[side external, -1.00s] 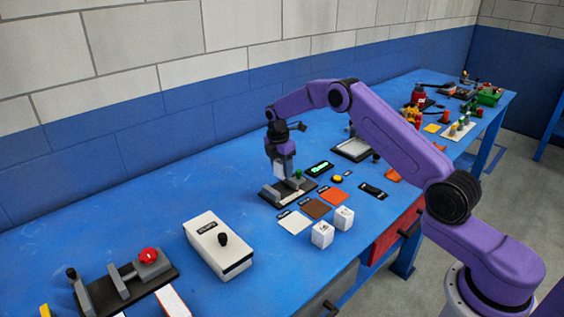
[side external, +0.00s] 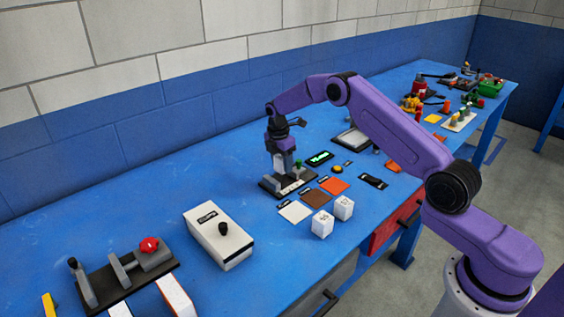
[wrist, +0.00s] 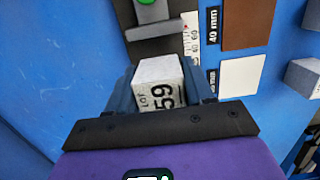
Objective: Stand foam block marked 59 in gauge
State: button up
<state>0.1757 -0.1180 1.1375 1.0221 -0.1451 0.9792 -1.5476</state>
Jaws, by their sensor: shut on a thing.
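My gripper (side external: 282,168) is shut on a white foam block (wrist: 160,85) whose face reads LOT 59 in the wrist view. The block sits between the jaws, with its top showing. The gauge (side external: 270,189) is a dark base with grey parts and a green knob. In the wrist view the gauge (wrist: 155,47) shows a grey bar and a scale strip (wrist: 193,32). My gripper is low over the gauge in the side view. Whether the block touches the base is hidden by the jaws.
White (side external: 295,211), brown (side external: 317,199) and orange (side external: 334,186) pads lie beside the gauge. Two white marked blocks (side external: 322,224) (side external: 344,208) stand in front of them. A white box with a black knob (side external: 218,237) is at left. Blue table (side external: 180,190) behind is clear.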

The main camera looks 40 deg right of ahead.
aim_at(282, 171)
jog(key=shift+f, duration=2)
dwell(1.7)
jog(key=o, duration=1.4)
jog(key=shift+o, duration=0.2)
jog(key=shift+r, duration=4.25)
